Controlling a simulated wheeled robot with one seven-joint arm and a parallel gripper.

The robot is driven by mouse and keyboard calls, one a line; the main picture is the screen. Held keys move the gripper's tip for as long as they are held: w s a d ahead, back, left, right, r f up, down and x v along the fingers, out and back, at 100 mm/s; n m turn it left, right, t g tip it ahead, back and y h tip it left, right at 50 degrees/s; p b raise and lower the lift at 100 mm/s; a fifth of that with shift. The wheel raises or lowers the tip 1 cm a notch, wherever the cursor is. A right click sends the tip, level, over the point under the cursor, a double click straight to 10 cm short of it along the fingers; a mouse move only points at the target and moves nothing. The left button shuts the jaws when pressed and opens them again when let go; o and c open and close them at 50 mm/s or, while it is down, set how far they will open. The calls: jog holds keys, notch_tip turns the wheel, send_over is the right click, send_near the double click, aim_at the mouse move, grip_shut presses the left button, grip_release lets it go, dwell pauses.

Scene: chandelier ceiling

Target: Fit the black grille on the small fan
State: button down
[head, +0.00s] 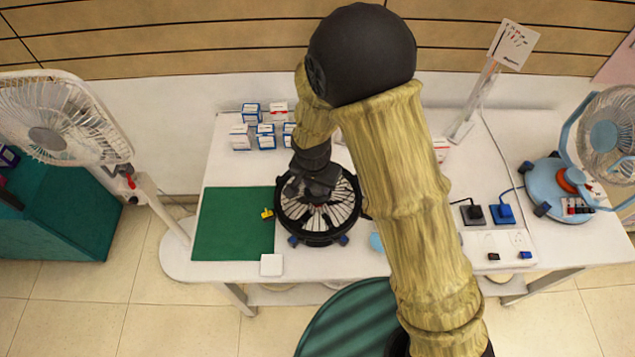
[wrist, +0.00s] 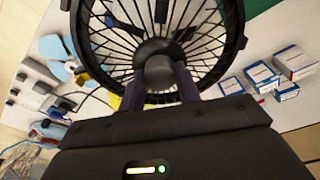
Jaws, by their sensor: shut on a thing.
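The black grille (head: 317,212) is a round ring with thin spokes and a solid centre, at the middle of the white table. It also fills the top of the wrist view (wrist: 157,45). My gripper (head: 314,183) is shut on its central hub, with one finger on each side in the wrist view (wrist: 160,82). Small blue pieces (head: 293,241) show at the grille's near edge; I cannot tell what they belong to. A blue fan (head: 608,135) with a pale blue base stands at the right end. My arm hides part of the table.
A green mat (head: 232,225) lies left of the grille, with a small white square (head: 271,265) near it. Medicine-like boxes (head: 265,136) stand behind. Plugs and sockets (head: 502,214) lie at right. A white fan (head: 55,125) stands far left. A light blue piece (head: 376,242) shows beside my arm.

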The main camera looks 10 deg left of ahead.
jog(key=shift+c, duration=1.4)
grip_release()
jog(key=shift+r+p, duration=2.75)
jog(key=shift+r, duration=1.1)
